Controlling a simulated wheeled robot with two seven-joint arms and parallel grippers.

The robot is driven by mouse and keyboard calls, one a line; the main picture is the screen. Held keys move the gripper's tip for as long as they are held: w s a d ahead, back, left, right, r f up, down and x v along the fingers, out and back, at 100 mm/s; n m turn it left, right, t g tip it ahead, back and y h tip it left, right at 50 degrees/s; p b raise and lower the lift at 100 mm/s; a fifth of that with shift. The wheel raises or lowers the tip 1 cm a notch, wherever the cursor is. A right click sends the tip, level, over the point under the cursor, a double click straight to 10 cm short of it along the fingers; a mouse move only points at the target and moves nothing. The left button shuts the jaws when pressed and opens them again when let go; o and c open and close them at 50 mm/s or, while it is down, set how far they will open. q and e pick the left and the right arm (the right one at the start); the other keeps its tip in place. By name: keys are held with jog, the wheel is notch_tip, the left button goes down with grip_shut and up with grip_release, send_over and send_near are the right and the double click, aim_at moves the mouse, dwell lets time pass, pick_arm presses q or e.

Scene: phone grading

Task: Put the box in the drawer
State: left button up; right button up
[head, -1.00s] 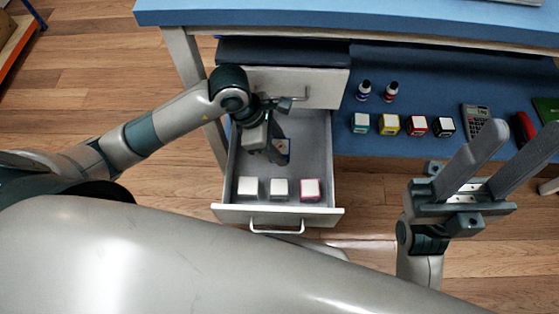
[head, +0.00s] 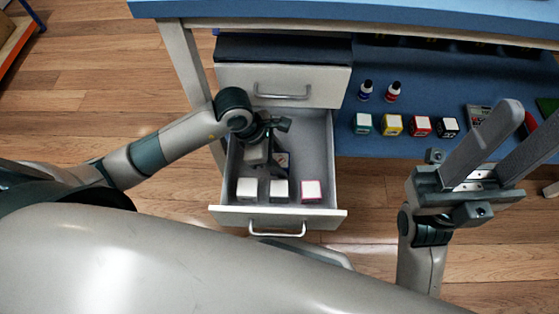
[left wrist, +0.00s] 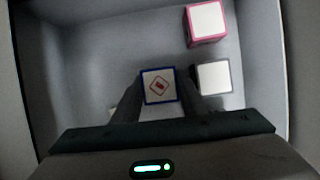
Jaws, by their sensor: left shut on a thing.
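My left gripper (head: 276,168) reaches down inside the open lower drawer (head: 318,135). It is shut on a small box, whose white top with blue edges and a red diamond mark (left wrist: 159,86) shows between the fingers in the left wrist view. In the head view the box (head: 283,160) is partly hidden by the gripper. I cannot tell whether it touches the drawer floor. My right gripper (head: 522,128) is open and empty, at the right, away from the drawer.
A row of white-topped boxes, left (head: 247,188), middle (head: 279,189) and pink-edged right (head: 312,190), stands along the drawer front. The upper drawer (head: 285,88) is closed. Coloured boxes (head: 392,125) and two small bottles (head: 365,90) stand on the blue surface.

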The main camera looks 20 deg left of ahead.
pick_arm(q)
jog(key=shift+f, duration=0.1)
jog(key=shift+f, duration=0.15)
jog(key=o, duration=0.8)
